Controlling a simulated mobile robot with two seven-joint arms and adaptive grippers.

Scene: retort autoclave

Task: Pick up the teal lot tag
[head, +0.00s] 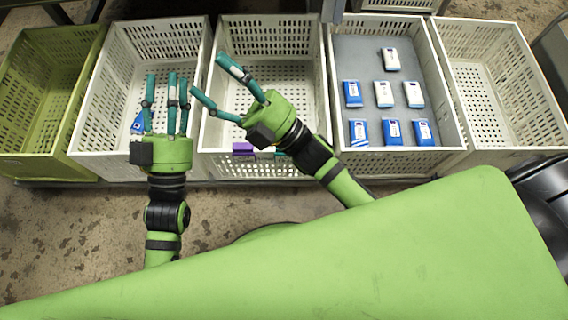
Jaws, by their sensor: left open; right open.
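What looks like a teal tag (280,153) shows as a small sliver at the near end of the middle white crate (306,75), mostly hidden behind my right gripper. A purple tag (243,148) and a whitish piece lie to its left. My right gripper (208,74) is open and empty above that crate, its teal fingers spread and pointing to the upper left, beyond the tags. My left gripper (166,78) is open and empty over the white crate (92,95) to the left, fingers pointing away from me.
A blue item with white marking (137,122) lies beside my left gripper in the left white crate. A grey-lined crate (345,100) holds several blue and white packs (384,94). A green crate (50,38) at far left and a white crate (480,100) at right look empty.

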